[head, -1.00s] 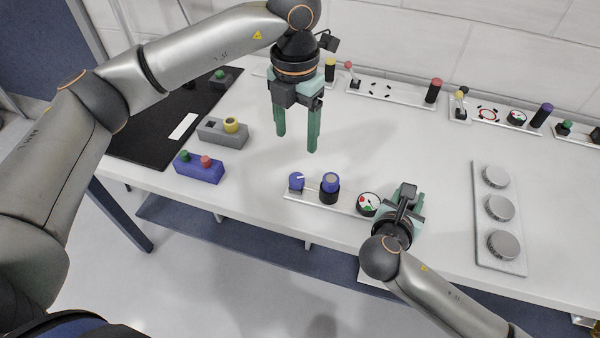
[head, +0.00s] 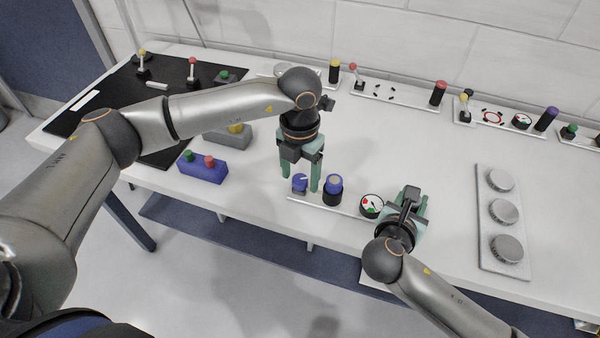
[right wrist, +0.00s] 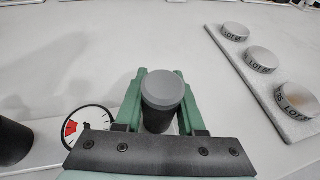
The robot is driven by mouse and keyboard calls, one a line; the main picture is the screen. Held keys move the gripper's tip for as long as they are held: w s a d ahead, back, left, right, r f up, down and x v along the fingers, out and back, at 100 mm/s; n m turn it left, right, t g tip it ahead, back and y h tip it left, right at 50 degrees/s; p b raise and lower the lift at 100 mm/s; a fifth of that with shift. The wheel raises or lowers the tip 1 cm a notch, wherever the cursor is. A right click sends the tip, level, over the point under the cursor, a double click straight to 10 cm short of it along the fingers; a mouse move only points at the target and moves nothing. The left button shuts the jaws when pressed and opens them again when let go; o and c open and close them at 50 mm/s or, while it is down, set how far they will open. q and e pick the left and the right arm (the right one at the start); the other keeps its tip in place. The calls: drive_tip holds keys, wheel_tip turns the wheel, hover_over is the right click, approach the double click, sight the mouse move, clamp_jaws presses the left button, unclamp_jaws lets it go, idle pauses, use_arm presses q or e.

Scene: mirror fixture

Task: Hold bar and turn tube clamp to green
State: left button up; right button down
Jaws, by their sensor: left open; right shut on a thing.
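A white plate (head: 343,208) near the table's front edge carries a blue knob (head: 300,182) with a white pointer mark, a black post with a blue top (head: 333,189), and a round dial (head: 371,206) with red and green sectors. The dial also shows in the right wrist view (right wrist: 90,124). My left gripper (head: 300,188) is open and points down, its fingers on either side of the blue knob in the picture; contact cannot be told. My right gripper (right wrist: 160,112) is shut on a black bar with a grey top (right wrist: 162,92), upright between its fingers.
A plate with several round grey-topped pieces (head: 503,212) lies to the right. A blue box with two buttons (head: 203,167) and a grey box (head: 228,136) stand to the left. More plates with levers and posts (head: 398,92) line the wall.

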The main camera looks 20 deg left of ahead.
use_arm(q)
drive_tip(key=shift+c, duration=0.3)
clamp_jaws()
idle(0.3)
